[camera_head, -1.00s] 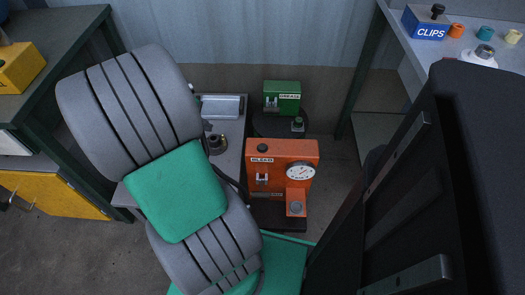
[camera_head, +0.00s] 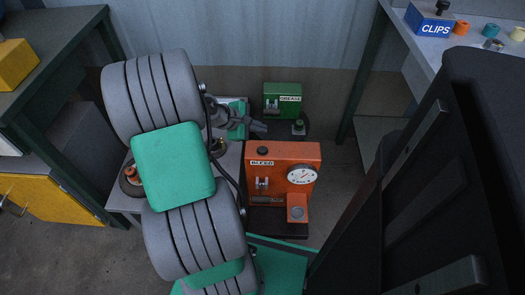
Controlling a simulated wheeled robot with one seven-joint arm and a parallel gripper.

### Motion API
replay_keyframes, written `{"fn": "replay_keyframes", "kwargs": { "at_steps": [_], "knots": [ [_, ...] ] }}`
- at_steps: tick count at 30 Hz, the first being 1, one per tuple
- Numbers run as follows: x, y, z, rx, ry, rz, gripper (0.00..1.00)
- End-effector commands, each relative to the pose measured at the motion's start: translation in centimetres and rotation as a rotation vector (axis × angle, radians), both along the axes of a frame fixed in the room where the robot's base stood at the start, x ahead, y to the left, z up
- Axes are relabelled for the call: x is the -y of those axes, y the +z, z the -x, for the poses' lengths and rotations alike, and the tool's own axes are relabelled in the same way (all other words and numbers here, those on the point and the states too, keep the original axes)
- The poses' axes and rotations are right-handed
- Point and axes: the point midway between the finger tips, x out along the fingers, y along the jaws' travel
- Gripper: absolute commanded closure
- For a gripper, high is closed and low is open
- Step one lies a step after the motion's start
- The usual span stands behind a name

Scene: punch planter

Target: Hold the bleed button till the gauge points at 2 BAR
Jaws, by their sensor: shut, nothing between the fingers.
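The orange bleed unit (camera_head: 283,160) stands upright on the floor, right of my arm, with a label that looks like BLEED. A dark round button (camera_head: 262,151) is on its top left. The white round gauge (camera_head: 302,175) is on its front right; its needle and numbers are too small to read surely. A grey round piece (camera_head: 297,213) sits on a lower orange block. My gripper (camera_head: 262,128) is shut and empty. In the picture it is just above the dark button, left of the green unit; I see no contact with the button.
A green box marked GREASE (camera_head: 283,98) with a small button block (camera_head: 298,128) stands behind the orange unit. A bench with a blue CLIPS box (camera_head: 429,20) is at right. A dark bench (camera_head: 45,48) with a yellow box is at left. A large dark panel fills the right.

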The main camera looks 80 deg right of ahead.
Motion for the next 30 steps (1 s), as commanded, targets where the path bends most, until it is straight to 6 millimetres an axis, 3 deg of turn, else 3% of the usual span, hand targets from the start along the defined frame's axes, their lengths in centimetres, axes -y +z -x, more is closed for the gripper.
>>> {"fn": "replay_keyframes", "kwargs": {
  "at_steps": [3,16,30],
  "knots": [
    [0.0,-2.2,0.0,0.0,0.0,0.0,1.0],
    [0.0,-6.9,0.0,0.0,0.0,-0.001,1.0],
    [0.0,-7.5,0.0,0.001,0.001,0.0,1.0]
  ]
}}
